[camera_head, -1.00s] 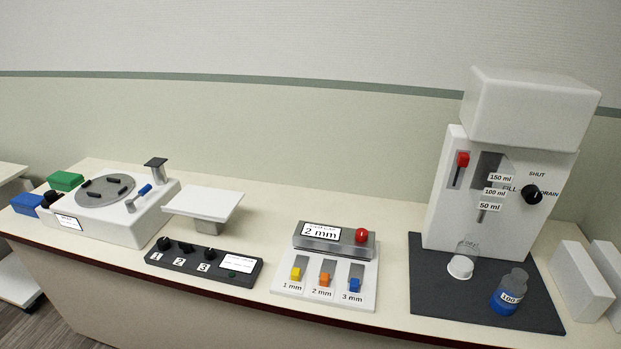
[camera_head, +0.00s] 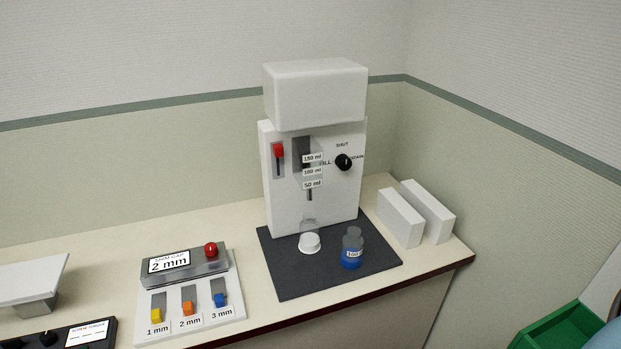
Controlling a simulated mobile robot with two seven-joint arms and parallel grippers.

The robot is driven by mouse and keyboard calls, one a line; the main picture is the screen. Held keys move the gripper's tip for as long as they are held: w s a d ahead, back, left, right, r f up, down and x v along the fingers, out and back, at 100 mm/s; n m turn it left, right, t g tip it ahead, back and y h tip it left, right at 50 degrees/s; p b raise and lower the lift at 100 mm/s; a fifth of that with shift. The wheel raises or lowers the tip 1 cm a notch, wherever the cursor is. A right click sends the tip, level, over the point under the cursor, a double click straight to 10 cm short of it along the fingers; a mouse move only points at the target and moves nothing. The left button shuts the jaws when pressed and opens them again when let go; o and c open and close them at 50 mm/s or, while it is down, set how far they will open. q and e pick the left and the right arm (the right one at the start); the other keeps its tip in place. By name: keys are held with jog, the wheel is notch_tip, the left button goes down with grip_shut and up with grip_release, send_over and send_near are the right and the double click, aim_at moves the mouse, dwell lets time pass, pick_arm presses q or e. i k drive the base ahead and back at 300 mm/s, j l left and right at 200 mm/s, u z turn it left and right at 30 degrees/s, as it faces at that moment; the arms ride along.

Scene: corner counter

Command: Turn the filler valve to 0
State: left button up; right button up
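The white filler machine (camera_head: 285,195) stands on the counter near the corner. Its black round valve knob (camera_head: 343,162) sits on the right of the front face, among the labels SHUT above, FILL at left and DRAIN at right. Its exact pointing is too small to read. A red-topped slider (camera_head: 278,151) is on the left of the face. Labels for 150, 100 and 50 ml mark a dark gauge (camera_head: 301,150). Neither gripper is in view.
A shim gauge panel (camera_head: 208,302) reading 2 mm, with a red button and coloured levers, is to the left. Two white blocks (camera_head: 400,218) stand right of the mat. A green bin (camera_head: 562,330) is at lower right. The counter's front edge (camera_head: 440,268) is close.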

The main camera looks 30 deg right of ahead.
aim_at(343, 161)
jog(key=z, duration=1.25)
